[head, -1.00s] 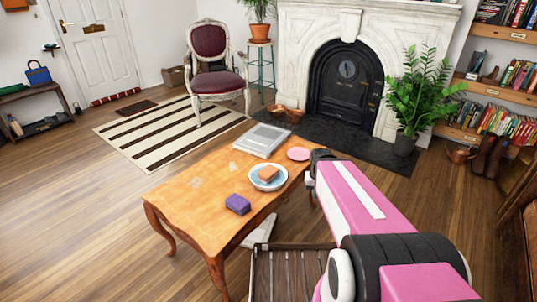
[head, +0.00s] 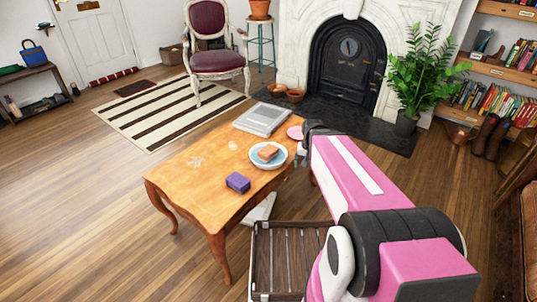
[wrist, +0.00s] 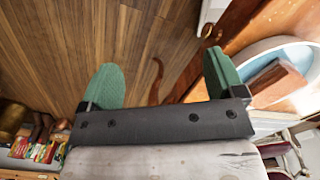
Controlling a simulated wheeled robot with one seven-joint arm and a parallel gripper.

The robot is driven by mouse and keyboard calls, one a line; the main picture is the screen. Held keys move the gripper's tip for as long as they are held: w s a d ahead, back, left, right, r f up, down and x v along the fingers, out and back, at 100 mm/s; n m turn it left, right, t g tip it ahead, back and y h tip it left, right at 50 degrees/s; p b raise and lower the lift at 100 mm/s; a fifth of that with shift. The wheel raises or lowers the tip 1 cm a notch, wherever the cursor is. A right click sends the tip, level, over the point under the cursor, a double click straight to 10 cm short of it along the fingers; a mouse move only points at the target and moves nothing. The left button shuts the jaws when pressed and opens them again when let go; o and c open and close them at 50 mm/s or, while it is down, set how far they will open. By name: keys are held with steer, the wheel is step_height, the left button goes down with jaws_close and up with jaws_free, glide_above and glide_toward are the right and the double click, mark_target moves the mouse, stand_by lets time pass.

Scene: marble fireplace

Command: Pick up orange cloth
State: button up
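The orange cloth (head: 268,153) looks like a small folded orange-brown block. It lies in a pale blue and white dish (head: 256,163) on the wooden coffee table (head: 195,190). In the wrist view, the cloth (wrist: 277,83) and the dish (wrist: 297,48) are at the right edge, outside the fingers. My gripper (head: 301,157) is just right of the dish in the head view, by the table's right edge, partly hidden by my arm. In the wrist view, its two green fingers (wrist: 163,78) are wide apart with nothing between them.
A purple folded cloth or block (head: 238,183) lies on the table in front of the dish. A grey book or box (head: 262,119) and a pink plate (head: 295,132) are behind it. A slatted wooden crate (head: 290,258) is below the arm. Open floor lies left of the table.

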steer(key=shift+o, duration=0.2)
steer(key=w+a+r+m, duration=0.1)
steer(key=w+a+m, duration=0.1)
steer(key=w+a, duration=0.4)
steer(key=w, duration=0.2)
steer(key=shift+w+a+r+m, duration=0.3)
steer(key=shift+w+a+r, duration=0.05)
steer(key=shift+a+r, duration=0.05)
steer(key=m+g, duration=0.1)
steer(key=m, duration=0.2)
glide_toward(269, 150)
steer(key=shift+a+m+y, duration=0.2)
steer(key=shift+m+y, duration=0.1)
steer(key=f, duration=0.5)
steer(key=shift+s+a+f, duration=0.1)
steer(key=shift+s+a, duration=0.05)
steer(key=shift+s, duration=0.1)
steer(key=shift+s+f, duration=0.15)
steer(key=shift+f, duration=2.45)
steer(key=c, duration=1.1)
steer(key=shift+r, duration=0.15)
